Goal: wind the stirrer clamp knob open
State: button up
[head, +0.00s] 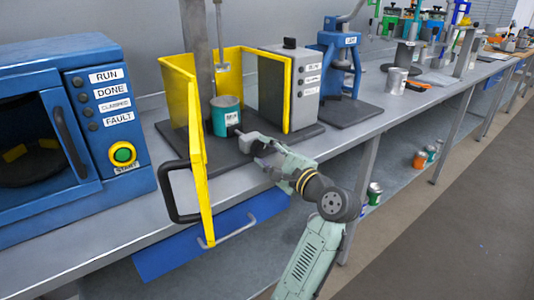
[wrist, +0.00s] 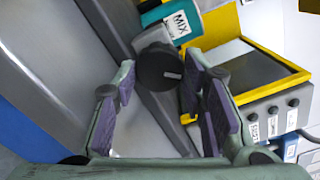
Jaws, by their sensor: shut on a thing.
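The clamp knob (wrist: 157,66) is dark and round, with a pale mark on its face, in the wrist view. My gripper (wrist: 165,78) is shut on it, with one purple-padded finger on each side. In the head view my gripper (head: 256,150) is at the front of the stirrer station, and the knob is hard to make out there. The stirrer's rod (head: 221,38) hangs above a teal can labelled MIX (head: 225,116), inside the yellow guard (head: 197,150). The can also shows in the wrist view (wrist: 172,22).
The yellow guard's front panel with a black handle (head: 180,190) stands left of my gripper. A grey control box (head: 290,85) stands right of the can. A blue oven-like machine (head: 75,120) is at left and a blue press (head: 338,60) at right.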

jog(key=o, duration=1.2)
jog(key=shift+c, duration=0.2)
jog(key=shift+f, duration=0.1)
